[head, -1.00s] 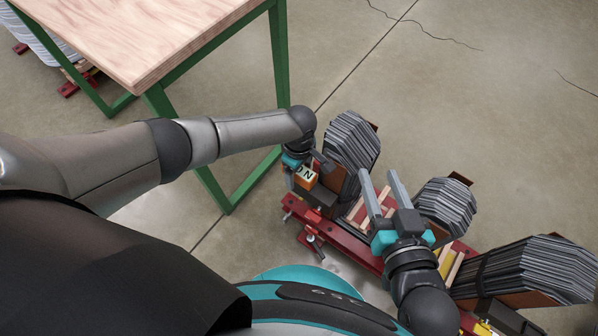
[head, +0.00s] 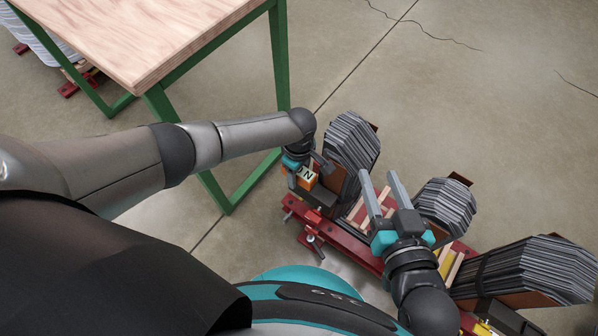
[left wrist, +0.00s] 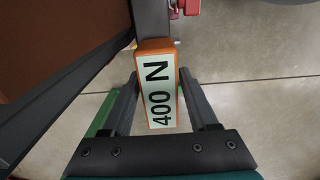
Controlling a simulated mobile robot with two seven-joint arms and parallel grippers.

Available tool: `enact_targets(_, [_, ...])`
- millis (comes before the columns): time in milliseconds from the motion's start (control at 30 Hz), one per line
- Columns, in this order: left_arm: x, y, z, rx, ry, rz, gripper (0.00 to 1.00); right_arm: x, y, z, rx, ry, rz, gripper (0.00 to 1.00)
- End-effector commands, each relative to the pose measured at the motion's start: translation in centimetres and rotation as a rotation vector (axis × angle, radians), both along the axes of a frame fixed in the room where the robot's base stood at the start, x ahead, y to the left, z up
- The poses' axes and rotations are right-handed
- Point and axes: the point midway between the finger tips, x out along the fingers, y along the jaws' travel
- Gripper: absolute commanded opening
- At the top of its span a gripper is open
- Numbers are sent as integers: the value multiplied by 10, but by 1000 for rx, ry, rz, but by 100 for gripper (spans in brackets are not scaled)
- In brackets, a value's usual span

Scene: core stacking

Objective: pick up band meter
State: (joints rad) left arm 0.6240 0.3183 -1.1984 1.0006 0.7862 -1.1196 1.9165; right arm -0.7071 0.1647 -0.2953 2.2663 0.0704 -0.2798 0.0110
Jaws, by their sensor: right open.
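The band meter (left wrist: 158,95) is a small orange box with a white face marked "400 N". In the head view it (head: 307,179) sits beside a dark post at the near side of the far-left stack. My left gripper (head: 299,172) is at the meter. In the left wrist view its fingers (left wrist: 158,80) stand on either side of the meter, very close to its sides. Whether they press on it is not clear. My right gripper (head: 380,183) is open and empty, above the red frame to the right.
A red frame (head: 345,240) carries several dark layered stacks (head: 352,145) bound on brown boards. A wooden-topped table (head: 150,35) with green legs stands at the upper left. The concrete floor (head: 500,110) at the upper right is clear.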

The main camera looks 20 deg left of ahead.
Motion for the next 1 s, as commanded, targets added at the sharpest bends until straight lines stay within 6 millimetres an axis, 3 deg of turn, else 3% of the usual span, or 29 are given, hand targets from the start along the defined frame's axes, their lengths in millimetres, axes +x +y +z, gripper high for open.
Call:
enact_targets(67, [0,0,0,0,0,0,50,0,0,0,0,0,0,50])
enact_targets(500, [0,0,0,0,0,0,0,0,0,0,0,-1,0,50])
enact_targets(1000, [1,0,1,0,-1,0,0,1,0,3,2,-7,0,50])
